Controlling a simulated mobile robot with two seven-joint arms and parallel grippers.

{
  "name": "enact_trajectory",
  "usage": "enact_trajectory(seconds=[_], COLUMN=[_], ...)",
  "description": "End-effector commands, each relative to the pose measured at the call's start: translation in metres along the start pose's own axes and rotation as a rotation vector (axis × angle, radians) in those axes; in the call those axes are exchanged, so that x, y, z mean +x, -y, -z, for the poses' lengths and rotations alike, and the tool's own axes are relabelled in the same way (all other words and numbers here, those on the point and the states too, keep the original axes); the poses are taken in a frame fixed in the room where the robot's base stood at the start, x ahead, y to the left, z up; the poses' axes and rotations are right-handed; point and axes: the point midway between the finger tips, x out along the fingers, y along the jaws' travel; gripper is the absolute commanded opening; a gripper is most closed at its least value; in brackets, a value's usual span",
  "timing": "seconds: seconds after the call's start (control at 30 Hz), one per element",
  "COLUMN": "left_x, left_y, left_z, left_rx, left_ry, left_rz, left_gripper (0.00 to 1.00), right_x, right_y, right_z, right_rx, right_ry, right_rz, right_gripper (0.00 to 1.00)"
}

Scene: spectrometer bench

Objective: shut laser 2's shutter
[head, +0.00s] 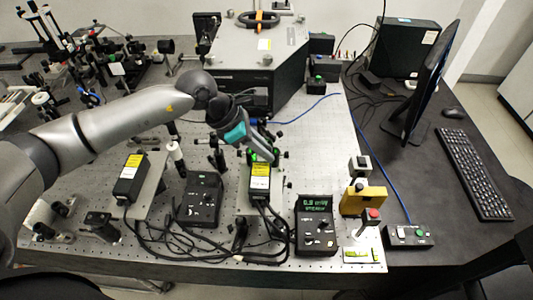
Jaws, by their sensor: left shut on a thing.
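Two black laser boxes with yellow-and-white labels stand on the perforated bench in the head view: a left one (131,178) and a right one (260,185). I cannot read which is laser 2. My left gripper (264,157) reaches in from the upper left and points down at the far end of the right laser. It is shut on a small part there, apparently the shutter, which the fingers mostly hide. Its open or closed position cannot be told. A controller with a lit green display (316,208) stands right of this laser. My right gripper is not in view.
A dark controller (200,200) stands between the lasers, with loose black cables in front. A yellow block (363,200), a red-button post (372,216) and a switch box (408,236) are at the right. A large spectrometer housing (262,58) stands behind; optics crowd the back left.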

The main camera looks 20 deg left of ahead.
Motion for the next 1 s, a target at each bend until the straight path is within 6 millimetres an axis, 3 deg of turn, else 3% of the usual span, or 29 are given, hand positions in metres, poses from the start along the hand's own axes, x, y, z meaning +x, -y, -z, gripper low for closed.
enact_trajectory(seconds=[0.3,0.33,0.57,0.87,1.0], left_x=[-0.001,-0.001,-0.001,-0.003,-0.016], left_y=[0.0,0.0,0.0,0.0,-0.001], left_z=[0.0,0.0,0.0,0.0,0.001], left_rx=[-0.002,-0.002,-0.002,-0.001,-0.001], left_ry=[0.005,0.005,0.005,0.004,0.004], left_rz=[0.001,0.001,0.001,0.0,-0.001], left_gripper=[0.0,0.2,0.46,0.47,0.47], right_x=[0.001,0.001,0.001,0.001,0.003], right_y=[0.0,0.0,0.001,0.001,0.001], right_z=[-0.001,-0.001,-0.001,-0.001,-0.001], right_rx=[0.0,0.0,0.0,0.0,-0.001], right_ry=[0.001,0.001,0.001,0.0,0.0], right_rz=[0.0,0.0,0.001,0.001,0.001], right_gripper=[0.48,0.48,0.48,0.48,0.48])
